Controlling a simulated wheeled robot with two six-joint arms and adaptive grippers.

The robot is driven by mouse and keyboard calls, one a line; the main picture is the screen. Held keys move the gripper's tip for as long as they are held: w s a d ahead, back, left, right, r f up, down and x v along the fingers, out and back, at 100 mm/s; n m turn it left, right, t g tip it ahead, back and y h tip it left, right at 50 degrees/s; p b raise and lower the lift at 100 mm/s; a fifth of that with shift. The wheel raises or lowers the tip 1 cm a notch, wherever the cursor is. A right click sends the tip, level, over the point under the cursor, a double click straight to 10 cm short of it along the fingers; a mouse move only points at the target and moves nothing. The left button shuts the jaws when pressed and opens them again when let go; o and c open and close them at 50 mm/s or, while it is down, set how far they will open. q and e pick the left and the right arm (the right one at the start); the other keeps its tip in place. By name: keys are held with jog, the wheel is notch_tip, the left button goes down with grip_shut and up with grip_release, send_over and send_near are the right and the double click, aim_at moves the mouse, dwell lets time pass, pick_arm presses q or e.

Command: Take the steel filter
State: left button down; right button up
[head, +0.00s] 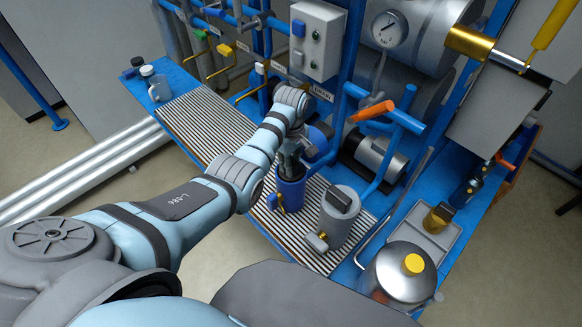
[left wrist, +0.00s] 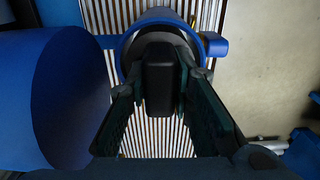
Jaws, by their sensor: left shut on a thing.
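My left gripper (head: 290,160) is above a blue filter canister (head: 291,193) on the slatted bench top. In the left wrist view its fingers (left wrist: 161,84) are shut on the black handle (left wrist: 159,68) of the blue canister (left wrist: 127,54). The canister appears upright; the gripper hides much of its top in the head view. A grey steel filter canister (head: 337,222) with a black handle and a brass fitting stands upright just right of the blue one, apart from my gripper. My right gripper is not in view.
Blue pipes (head: 345,125) and a steel motor-like cylinder (head: 378,158) stand close behind. The slatted top (head: 205,120) is clear at left.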

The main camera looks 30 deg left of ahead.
pick_arm(q)
notch_tip(320, 180, up, 19)
jog(key=p, duration=0.8)
jog(key=shift+r, duration=0.15)
